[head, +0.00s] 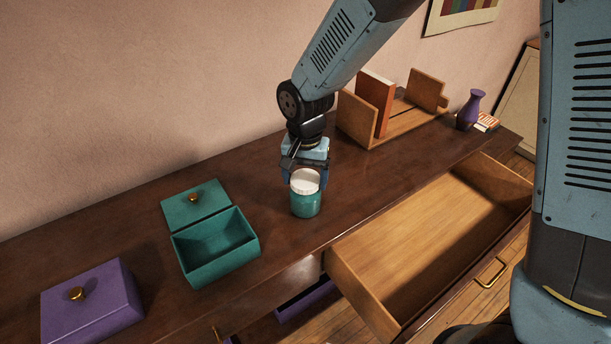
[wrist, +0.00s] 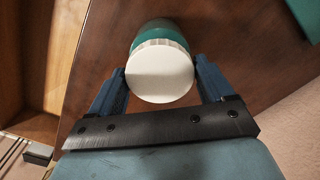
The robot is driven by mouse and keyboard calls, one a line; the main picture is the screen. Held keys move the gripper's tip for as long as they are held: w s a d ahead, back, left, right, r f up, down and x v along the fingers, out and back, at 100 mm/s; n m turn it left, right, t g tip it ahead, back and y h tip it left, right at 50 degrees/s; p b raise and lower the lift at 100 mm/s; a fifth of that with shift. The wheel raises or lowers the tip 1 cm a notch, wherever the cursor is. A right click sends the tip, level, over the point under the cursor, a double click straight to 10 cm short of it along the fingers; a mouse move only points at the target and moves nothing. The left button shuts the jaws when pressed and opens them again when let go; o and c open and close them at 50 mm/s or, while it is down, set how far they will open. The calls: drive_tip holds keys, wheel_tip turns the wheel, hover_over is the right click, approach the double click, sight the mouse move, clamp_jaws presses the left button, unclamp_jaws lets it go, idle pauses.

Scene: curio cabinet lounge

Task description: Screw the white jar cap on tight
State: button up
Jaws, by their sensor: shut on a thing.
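The teal jar (head: 305,205) stands upright on the dark wooden cabinet top, with the white jar cap (head: 305,182) sitting on its mouth. My gripper (head: 306,180) comes down from above, its blue fingers on either side of the cap and shut on it. In the wrist view the cap (wrist: 160,75) lies between my gripper's two fingertips (wrist: 160,80), with the teal jar (wrist: 160,34) behind it. How tightly the cap sits on the threads cannot be seen.
An open teal box (head: 218,250) and a closed purple box (head: 92,305) stand to the left. A wooden book rack (head: 360,125) and a purple vase (head: 470,110) are at the back right. An empty drawer (head: 430,240) is pulled out in front.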

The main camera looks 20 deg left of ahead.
sight(306, 178)
drive_tip(key=shift+f, duration=0.1)
drive_tip(key=o, duration=1.7)
drive_tip(key=shift+r, duration=0.2)
wheel_tip(306, 178, up, 14)
drive_tip(key=shift+f, duration=0.25)
